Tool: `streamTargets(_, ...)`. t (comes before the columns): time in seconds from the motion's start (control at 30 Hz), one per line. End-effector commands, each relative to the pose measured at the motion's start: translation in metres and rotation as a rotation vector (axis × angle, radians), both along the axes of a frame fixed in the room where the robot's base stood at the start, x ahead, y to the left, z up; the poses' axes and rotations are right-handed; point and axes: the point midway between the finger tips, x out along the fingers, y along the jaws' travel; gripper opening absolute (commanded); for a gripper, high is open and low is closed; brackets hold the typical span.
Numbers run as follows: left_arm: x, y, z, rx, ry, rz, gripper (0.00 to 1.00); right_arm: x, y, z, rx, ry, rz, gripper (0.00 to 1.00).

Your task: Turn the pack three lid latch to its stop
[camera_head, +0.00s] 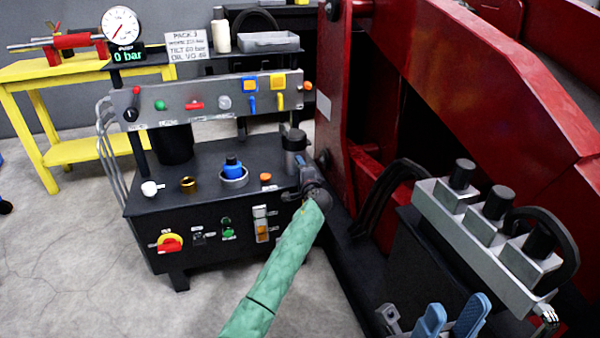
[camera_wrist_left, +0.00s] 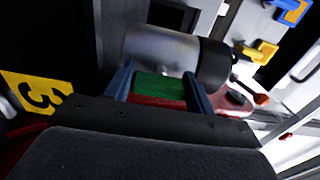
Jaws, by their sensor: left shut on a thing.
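My left gripper (camera_head: 303,170), at the end of the green-sleeved arm, is at the right front corner of the black pack. In the left wrist view its two blue fingers (camera_wrist_left: 160,82) are shut on a green block-shaped piece (camera_wrist_left: 158,88), which looks like the latch handle. A red part shows just below it. A silver cylinder with a black end (camera_wrist_left: 160,48) lies right beyond the fingers. In the head view the hand mostly hides the latch, so I cannot tell its angle. Two blue fingers of my right gripper (camera_head: 450,318) show at the bottom right, apart and empty.
The black pack (camera_head: 165,205) carries a control panel (camera_head: 205,103), a blue-capped filler (camera_head: 233,170) and a gauge (camera_head: 121,24) reading 0 bar. The red machine frame (camera_head: 450,70) and a silver valve block (camera_head: 480,235) crowd the right.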

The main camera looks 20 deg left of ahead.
Motion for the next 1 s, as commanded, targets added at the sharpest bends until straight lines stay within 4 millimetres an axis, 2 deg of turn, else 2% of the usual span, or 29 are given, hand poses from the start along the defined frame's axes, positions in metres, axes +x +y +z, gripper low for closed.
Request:
streamTargets(0.5,-0.0011,0.0008,-0.0036,-0.018,-0.007,0.002,0.32,0.0011,0.0005,0.0025,0.000,-0.013,-0.002,0.36)
streamTargets(0.53,-0.0011,0.0009,-0.0036,-0.018,-0.007,0.002,0.56,0.0011,0.0005,0.0027,0.000,-0.015,-0.002,0.36)
streamTargets(0.63,-0.0009,0.0008,-0.0033,-0.018,-0.007,0.002,0.76,0.0012,0.0005,0.0033,-0.001,-0.016,-0.002,0.36)
streamTargets(1.0,-0.0008,0.0006,-0.0046,-0.017,-0.005,0.001,0.76,0.0007,0.0008,0.0007,-0.001,-0.006,-0.001,0.36)
